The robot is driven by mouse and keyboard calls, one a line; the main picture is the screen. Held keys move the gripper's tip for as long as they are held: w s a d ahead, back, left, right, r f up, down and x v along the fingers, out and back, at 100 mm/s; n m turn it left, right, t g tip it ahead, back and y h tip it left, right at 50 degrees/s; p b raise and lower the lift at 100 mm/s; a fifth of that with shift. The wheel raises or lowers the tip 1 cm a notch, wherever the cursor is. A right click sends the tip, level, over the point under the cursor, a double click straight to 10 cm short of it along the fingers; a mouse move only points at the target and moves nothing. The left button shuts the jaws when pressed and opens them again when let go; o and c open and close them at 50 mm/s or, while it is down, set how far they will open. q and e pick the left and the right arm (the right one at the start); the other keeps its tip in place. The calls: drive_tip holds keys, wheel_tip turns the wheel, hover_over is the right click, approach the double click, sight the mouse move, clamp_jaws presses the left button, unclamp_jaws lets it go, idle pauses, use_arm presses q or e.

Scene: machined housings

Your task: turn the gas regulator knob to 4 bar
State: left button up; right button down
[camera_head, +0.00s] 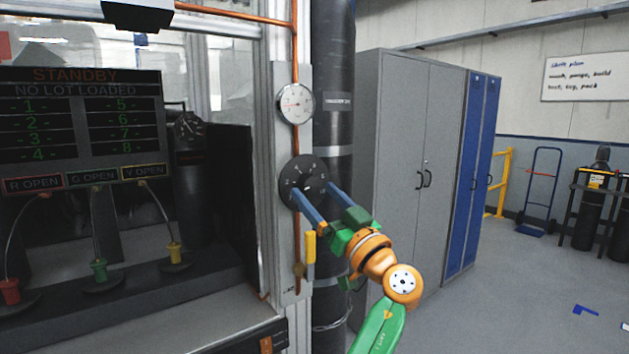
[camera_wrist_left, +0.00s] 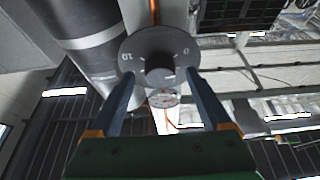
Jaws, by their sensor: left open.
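The gas regulator knob is a dark round hub on a dark dial plate (camera_head: 291,181) with pale numbers, mounted on a grey upright panel. A white-faced pressure gauge (camera_head: 295,103) sits above it on the copper pipe. My left gripper (camera_head: 310,208) reaches up to the dial from the lower right, its two blue fingers apart. In the left wrist view the knob (camera_wrist_left: 160,68) lies ahead between the open fingertips (camera_wrist_left: 160,78), and the gauge (camera_wrist_left: 163,98) shows behind it. Whether the fingers touch the knob cannot be told. My right gripper is not in view.
A yellow lever (camera_head: 310,247) hangs on the pipe below the dial. A thick black pipe (camera_head: 334,130) stands right behind the panel. Grey lockers (camera_head: 395,150) stand farther right. A glazed cabinet with a standby display (camera_head: 80,120) is at left.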

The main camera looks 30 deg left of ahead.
use_arm(q)
drive_tip(key=shift+x, duration=0.95)
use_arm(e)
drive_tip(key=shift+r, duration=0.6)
use_arm(q)
drive_tip(key=shift+d, duration=0.1)
drive_tip(key=shift+c, duration=0.9)
clamp_jaws()
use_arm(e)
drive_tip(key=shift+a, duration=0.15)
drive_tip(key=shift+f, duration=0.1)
